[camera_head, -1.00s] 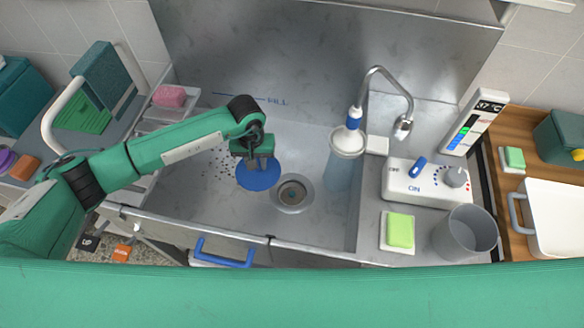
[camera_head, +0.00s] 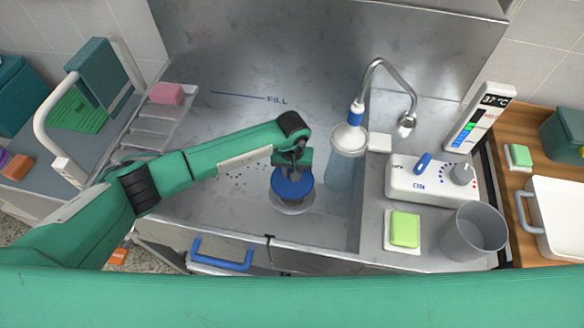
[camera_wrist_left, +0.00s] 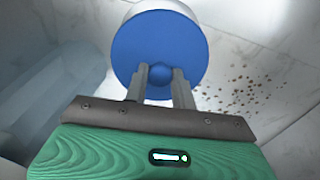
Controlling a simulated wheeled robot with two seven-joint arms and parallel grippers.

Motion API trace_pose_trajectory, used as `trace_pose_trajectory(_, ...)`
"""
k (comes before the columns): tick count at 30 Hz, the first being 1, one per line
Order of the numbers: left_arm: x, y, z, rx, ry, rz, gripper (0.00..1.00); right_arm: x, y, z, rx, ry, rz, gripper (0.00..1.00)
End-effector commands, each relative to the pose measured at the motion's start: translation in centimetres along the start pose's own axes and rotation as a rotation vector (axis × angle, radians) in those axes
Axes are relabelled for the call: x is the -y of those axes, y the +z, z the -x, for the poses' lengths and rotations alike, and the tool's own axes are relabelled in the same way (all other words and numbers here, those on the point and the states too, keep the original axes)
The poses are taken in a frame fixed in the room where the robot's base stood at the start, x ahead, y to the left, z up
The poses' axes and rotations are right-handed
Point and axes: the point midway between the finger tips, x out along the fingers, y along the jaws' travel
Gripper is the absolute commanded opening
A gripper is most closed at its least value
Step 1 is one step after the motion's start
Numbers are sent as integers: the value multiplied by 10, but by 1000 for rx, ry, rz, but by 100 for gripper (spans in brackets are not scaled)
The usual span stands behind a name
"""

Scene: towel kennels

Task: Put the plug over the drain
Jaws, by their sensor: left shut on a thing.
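The blue round plug (camera_head: 292,187) is held by my left gripper (camera_head: 293,172) in the steel sink. In the left wrist view the plug (camera_wrist_left: 160,45) is a blue disc with a small knob, and the fingers of my left gripper (camera_wrist_left: 160,78) are shut on that knob. The drain (camera_head: 291,207) shows as a pale metal ring around the near side of the plug. The plug hides the drain's middle. I cannot tell whether the plug touches the drain or is just above it. My right gripper is not in view.
A white control box (camera_head: 431,181), a green sponge (camera_head: 404,229) and a grey cup (camera_head: 470,232) are on the right ledge. Dark specks lie on the sink floor. The left sink floor is open.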

Motion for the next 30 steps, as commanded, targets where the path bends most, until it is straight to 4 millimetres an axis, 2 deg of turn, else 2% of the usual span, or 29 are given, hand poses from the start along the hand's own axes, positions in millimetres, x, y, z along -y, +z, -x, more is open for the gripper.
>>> trace_pose_trajectory(9,0,1,-35,1,1,1,2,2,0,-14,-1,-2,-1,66)
trace_pose_trajectory(16,1,-1,-57,-2,-1,-1,2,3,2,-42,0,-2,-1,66)
trace_pose_trajectory(21,0,0,-64,0,0,0,2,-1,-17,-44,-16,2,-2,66)
trace_pose_trajectory(30,0,0,-69,-1,0,0,2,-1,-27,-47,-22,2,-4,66)
